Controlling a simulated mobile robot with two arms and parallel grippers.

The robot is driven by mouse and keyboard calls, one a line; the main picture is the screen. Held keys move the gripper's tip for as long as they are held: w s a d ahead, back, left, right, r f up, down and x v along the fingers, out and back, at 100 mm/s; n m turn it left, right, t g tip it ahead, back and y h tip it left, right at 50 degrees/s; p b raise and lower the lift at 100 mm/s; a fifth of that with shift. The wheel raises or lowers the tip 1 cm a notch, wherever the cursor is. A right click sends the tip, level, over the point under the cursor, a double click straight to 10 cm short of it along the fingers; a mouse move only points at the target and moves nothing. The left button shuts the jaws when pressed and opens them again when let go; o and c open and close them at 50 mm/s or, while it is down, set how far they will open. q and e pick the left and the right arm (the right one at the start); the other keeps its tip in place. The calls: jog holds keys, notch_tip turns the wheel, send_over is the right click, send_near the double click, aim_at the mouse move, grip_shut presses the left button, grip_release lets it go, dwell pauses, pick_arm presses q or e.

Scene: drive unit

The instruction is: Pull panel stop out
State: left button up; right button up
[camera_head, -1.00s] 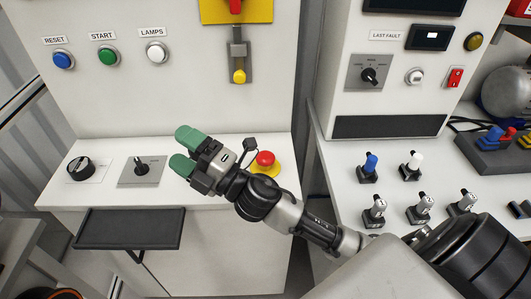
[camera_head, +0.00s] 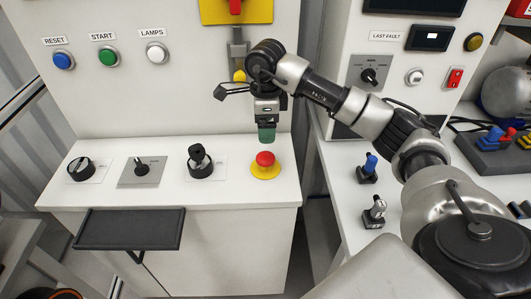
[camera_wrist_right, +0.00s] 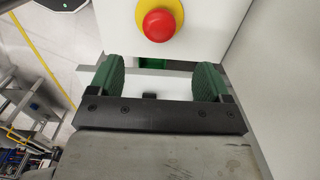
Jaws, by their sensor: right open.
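The panel stop is a red mushroom button (camera_head: 265,159) on a yellow round base (camera_head: 265,172), at the right end of the white console ledge. It also shows at the top of the right wrist view (camera_wrist_right: 160,22), ahead of my fingers. My right gripper (camera_head: 267,134) points down above and slightly behind the button in the head view, apart from it. In the right wrist view its two green fingers (camera_wrist_right: 152,80) are spread wide with nothing between them. My left gripper is not in view.
A black knob (camera_head: 200,162), a selector switch (camera_head: 141,167) and a black dial (camera_head: 80,169) sit left on the ledge. A black tray (camera_head: 130,229) juts out in front.

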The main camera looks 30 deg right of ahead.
aim_at(265, 155)
notch_tip(265, 155, down, 10)
jog(key=shift+f+p, duration=0.1)
jog(key=shift+p, duration=0.95)
jog(key=c, duration=1.3)
jog(key=shift+r, duration=0.95)
jog(key=o, duration=1.3)
notch_tip(265, 155, up, 11)
jog(key=b, duration=0.2)
jog(key=shift+b, duration=0.3)
jog(key=shift+f, duration=0.15)
